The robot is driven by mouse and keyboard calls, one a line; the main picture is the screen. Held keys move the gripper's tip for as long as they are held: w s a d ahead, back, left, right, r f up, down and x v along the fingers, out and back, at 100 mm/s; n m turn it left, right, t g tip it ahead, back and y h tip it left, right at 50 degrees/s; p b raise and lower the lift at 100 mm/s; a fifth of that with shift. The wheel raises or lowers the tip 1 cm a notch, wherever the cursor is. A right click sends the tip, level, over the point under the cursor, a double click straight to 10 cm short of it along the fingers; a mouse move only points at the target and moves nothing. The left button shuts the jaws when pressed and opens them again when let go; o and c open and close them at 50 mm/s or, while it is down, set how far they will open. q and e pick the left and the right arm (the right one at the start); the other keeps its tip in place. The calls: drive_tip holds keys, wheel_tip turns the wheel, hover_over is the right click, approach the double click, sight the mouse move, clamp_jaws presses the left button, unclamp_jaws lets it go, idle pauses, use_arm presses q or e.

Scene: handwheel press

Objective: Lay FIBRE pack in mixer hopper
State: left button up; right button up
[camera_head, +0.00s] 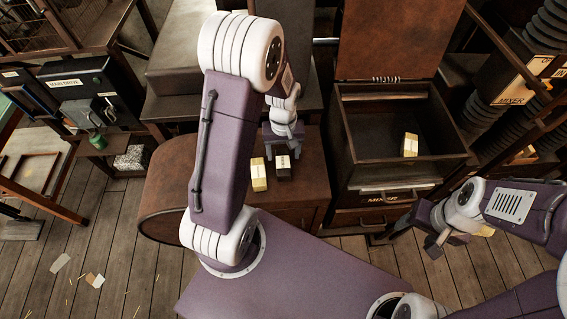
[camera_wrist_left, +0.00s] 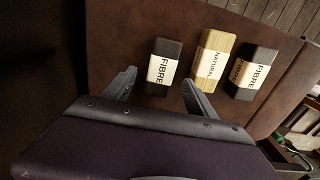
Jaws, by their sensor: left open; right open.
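Two dark packs labelled FIBRE, one on the left (camera_wrist_left: 158,84) and one on the right (camera_wrist_left: 253,72), lie on the brown bench either side of a pale NATURAL pack (camera_wrist_left: 214,62) in the left wrist view. In the head view a dark pack (camera_head: 283,168) and a pale pack (camera_head: 259,175) show. My left gripper (camera_head: 284,138) is open, its fingers on either side of the left FIBRE pack's near end as seen from the wrist; contact is unclear. The mixer hopper (camera_head: 345,150) stands open with a pale pack (camera_head: 410,145) inside. My right gripper (camera_head: 436,240) is open and empty.
The hopper's lid (camera_head: 388,40) is raised behind it. My left arm hides part of the bench (camera_head: 170,185). The hopper floor's left side is clear.

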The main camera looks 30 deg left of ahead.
sight(283, 162)
use_arm(q)
drive_tip(key=f, duration=0.5)
drive_tip(key=shift+s+p, duration=0.35)
drive_tip(key=shift+w, duration=0.2)
drive_tip(key=c, duration=1.4)
drive_tip(key=shift+s+r, duration=0.1)
drive_tip(key=shift+s, duration=0.05)
clamp_jaws()
